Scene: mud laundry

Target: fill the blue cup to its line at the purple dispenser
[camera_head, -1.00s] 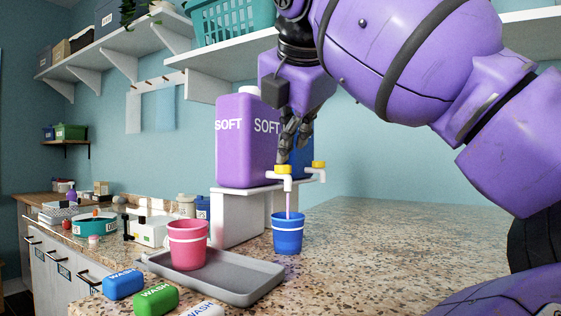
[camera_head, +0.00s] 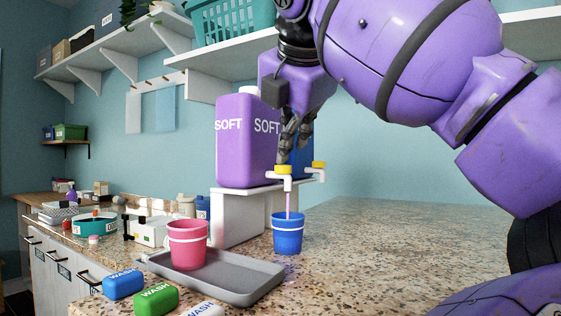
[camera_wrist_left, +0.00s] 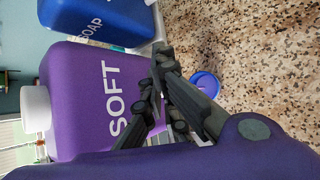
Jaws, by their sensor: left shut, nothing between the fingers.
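The purple dispenser (camera_head: 236,150), marked SOFT, stands on a white stand. Its tap (camera_head: 284,171) has a yellow top and a white spout. A thin purple stream runs from the spout into the blue cup (camera_head: 288,236), which stands upright on the counter below. A pale band circles the cup; the level inside cannot be made out. The cup (camera_wrist_left: 206,84) and dispenser (camera_wrist_left: 88,100) also show in the left wrist view. My left gripper (camera_head: 284,157) is shut and empty, fingers pointing down at the tap's yellow top; contact is unclear. My right gripper is not seen.
A pink cup (camera_head: 187,245) stands on a grey tray (camera_head: 240,284) left of the blue cup. Several WASH blocks (camera_head: 156,298) lie in front. A blue dispenser (camera_wrist_left: 100,16) stands beside the purple one. The counter (camera_head: 400,240) is clear to the right.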

